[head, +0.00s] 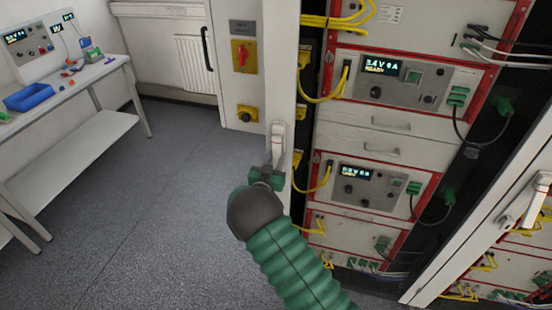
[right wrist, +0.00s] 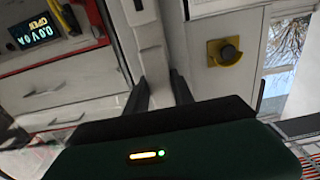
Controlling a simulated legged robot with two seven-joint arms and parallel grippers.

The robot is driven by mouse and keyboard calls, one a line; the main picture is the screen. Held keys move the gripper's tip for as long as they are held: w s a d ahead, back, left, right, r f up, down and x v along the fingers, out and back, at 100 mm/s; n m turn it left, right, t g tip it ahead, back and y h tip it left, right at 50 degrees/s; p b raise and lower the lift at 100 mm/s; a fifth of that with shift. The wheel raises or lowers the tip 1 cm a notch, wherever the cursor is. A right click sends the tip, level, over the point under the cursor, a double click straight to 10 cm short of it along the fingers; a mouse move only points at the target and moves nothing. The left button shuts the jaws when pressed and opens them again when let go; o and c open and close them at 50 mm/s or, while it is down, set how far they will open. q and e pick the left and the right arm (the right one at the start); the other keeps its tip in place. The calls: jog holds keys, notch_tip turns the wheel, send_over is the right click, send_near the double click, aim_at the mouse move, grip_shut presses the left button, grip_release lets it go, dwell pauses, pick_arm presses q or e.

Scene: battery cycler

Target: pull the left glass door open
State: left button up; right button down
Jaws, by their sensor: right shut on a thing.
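The left glass door's white frame (head: 282,70) stands upright to the left of the cabinet racks in the head view. Its white handle (head: 278,140) sits on this frame, and it also shows in the right wrist view (right wrist: 150,45). My right gripper (head: 274,170) is shut on the lower part of the handle. Its two dark fingers (right wrist: 159,92) lie on either side of the handle in the right wrist view. The glass is hard to make out, and I cannot tell the door's exact angle. My left gripper is not in view.
Racks with cycler units (head: 385,82) and yellow cables fill the cabinet. The right door's handle (head: 525,200) is at the right edge. A panel with a red switch (head: 244,55) stands behind left. A bench with a blue tray (head: 28,97) is far left; grey floor between is clear.

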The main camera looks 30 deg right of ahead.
aim_at(276, 157)
jog(key=shift+a+r+p, duration=0.1)
jog(key=shift+r+p, duration=0.1)
jog(key=shift+p, duration=0.1)
jog(key=s+a+r+g+y+p, duration=0.1)
jog(key=p, duration=0.3)
jog(key=s+a+g+y+p, duration=0.1)
jog(key=y+p, duration=0.1)
jog(key=p, duration=0.2)
jog(key=shift+r+g+y, duration=0.3)
jog(key=shift+r+g, duration=0.1)
jog(key=shift+a+f, duration=0.1)
jog(key=shift+f, duration=0.2)
